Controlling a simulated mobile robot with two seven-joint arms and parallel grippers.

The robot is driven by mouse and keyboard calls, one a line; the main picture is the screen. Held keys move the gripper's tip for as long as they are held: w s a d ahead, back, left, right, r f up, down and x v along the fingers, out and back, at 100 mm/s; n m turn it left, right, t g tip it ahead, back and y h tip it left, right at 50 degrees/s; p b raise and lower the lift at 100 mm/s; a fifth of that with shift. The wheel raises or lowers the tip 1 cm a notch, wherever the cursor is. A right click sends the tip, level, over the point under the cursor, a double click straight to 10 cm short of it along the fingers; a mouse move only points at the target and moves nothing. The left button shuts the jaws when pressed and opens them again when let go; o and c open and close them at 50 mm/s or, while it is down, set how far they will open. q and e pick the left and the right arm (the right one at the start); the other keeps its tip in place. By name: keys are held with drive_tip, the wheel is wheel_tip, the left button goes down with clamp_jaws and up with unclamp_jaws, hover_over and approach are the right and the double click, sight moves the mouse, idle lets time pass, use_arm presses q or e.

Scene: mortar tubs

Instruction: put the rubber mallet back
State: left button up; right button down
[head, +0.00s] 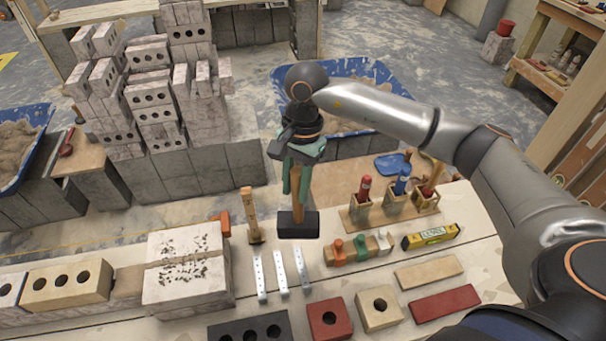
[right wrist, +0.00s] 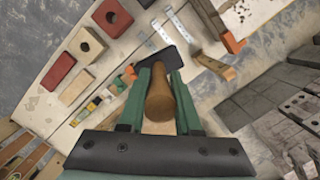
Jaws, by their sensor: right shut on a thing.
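The rubber mallet has a black head (head: 298,224) and a wooden handle (head: 297,190). In the head view it hangs upright, head down, from my right gripper (head: 297,172). The green fingers are shut around the handle. In the right wrist view the wooden handle (right wrist: 160,97) sits between the two green fingers, and the black head (right wrist: 158,64) shows beyond them. The mallet head appears above or in front of the bench top (head: 345,285); I cannot tell its exact height. My left gripper is not in view.
Right of the mallet stands a wooden rack (head: 357,221) with red- and blue-handled tools. Nearer are small-handled tools (head: 361,248), a yellow level (head: 431,236), metal strips (head: 281,272) and several bricks (head: 330,318). A hammer-like tool (head: 251,216) stands left. A blue tub (head: 376,72) is behind.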

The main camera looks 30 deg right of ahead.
drive_tip(key=w+d+f+m+t+h+p, duration=0.1)
drive_tip(key=w+d+f+m+t, duration=0.2)
drive_tip(key=m, duration=0.8)
drive_tip(key=w+d+f+m, duration=0.1)
drive_tip(key=w+f+m, duration=0.2)
drive_tip(key=w+m, duration=0.55)
use_arm(q)
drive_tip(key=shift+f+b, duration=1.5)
drive_tip(key=shift+b, duration=0.5)
use_arm(e)
wheel_tip(320, 180, down, 11)
drive_tip(key=s+d+m+h, duration=0.1)
drive_tip(key=d+m+h, duration=0.1)
drive_tip(key=m, duration=1.1)
drive_tip(key=shift+s+d+m+g, duration=0.15)
drive_tip(key=shift+d+m+g, duration=0.2)
drive_tip(key=shift+d, duration=0.1)
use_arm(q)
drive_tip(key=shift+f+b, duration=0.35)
use_arm(e)
drive_tip(key=shift+f, duration=0.35)
drive_tip(key=c, duration=0.5)
unclamp_jaws()
drive_tip(key=shift+s, duration=0.1)
